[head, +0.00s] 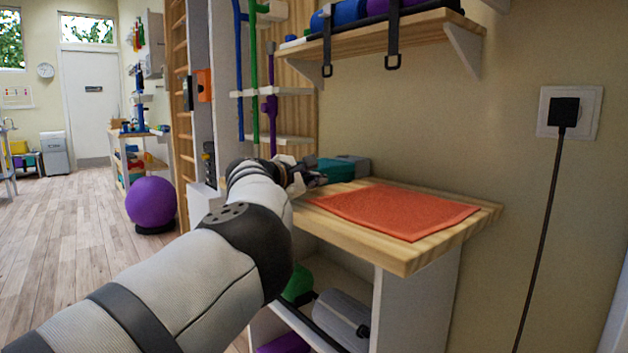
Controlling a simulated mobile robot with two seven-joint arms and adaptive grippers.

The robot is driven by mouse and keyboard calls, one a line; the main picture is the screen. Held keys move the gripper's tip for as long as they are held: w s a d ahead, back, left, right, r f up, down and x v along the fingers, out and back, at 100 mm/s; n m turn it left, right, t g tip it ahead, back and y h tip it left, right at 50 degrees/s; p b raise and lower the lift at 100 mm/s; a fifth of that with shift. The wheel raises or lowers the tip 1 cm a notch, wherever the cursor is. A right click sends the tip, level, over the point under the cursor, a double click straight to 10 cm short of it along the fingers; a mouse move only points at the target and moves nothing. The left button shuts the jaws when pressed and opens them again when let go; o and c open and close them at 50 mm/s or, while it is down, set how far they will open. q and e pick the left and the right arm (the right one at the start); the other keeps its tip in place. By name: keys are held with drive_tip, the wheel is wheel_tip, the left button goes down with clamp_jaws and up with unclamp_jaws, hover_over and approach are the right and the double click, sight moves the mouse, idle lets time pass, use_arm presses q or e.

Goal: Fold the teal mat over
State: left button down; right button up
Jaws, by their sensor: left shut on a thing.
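The teal mat (338,169) lies at the far end of the wooden top, beyond the orange cloth. Only part of it shows, and my left arm and gripper hide its near left side. My left gripper (311,179) is at the mat's left edge, shut on it. The fingertips are small and partly covered by the wrist, so the exact grip is hard to see. My right gripper is out of view.
An orange cloth (395,210) lies flat on the wooden top (425,250). Rolls sit on the shelf below. A wall shelf (400,35) with straps hangs above. A black cable (543,240) runs down the right wall. A purple ball (152,201) stands on the floor.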

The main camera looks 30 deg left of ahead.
use_arm(q)
drive_tip(key=shift+f, duration=0.2)
drive_tip(key=c, duration=1.8)
unclamp_jaws()
drive_tip(key=shift+o, duration=0.2)
drive_tip(key=shift+s, duration=0.15)
drive_tip(key=v, duration=0.7)
drive_tip(key=shift+s+r, duration=0.2)
drive_tip(key=shift+s, duration=0.2)
